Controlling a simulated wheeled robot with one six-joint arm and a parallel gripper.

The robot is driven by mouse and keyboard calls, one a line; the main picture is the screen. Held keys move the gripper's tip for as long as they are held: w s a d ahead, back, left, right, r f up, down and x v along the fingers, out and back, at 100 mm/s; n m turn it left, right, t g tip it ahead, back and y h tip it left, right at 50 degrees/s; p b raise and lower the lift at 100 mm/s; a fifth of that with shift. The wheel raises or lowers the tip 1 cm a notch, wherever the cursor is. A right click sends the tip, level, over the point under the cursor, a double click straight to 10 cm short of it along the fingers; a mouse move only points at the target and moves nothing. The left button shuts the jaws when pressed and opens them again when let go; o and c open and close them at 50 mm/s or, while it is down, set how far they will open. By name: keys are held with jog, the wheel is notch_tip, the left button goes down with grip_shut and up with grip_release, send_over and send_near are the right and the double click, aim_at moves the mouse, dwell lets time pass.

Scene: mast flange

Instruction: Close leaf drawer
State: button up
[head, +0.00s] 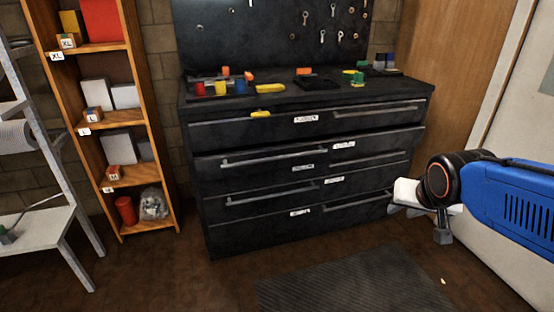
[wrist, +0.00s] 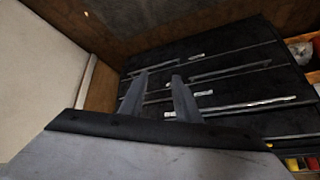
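The black drawer cabinet (head: 225,240) stands against the back wall with several drawers, bar handles and small white labels too small to read, so I cannot tell which one is the leaf drawer. A drawer (head: 235,174) in the second row, with a handle at left, seems to stand slightly out from the front, with a dark gap above it. My gripper (head: 395,208) is at the cabinet's lower right, in front of it. In the wrist view my gripper (wrist: 159,75) has its two fingers apart with nothing between them, pointing at the drawer fronts. Contact with a handle is not clear.
Coloured cups and tools lie on the cabinet top. A yellow item (head: 261,114) is at the top drawer's upper edge. A dark mat (head: 350,282) lies on the floor in front. A pale door is at right.

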jog(key=w+a+f+m+t, duration=0.2)
jog(key=w+t, duration=0.1)
jog(key=w, duration=0.9)
jog(key=m+t+y, duration=0.3)
jog(key=m+y, duration=0.2)
jog(key=y, duration=0.8)
send_near(278, 158)
jog(key=x, duration=1.1)
jog(key=shift+d+f, duration=0.1)
grip_shut()
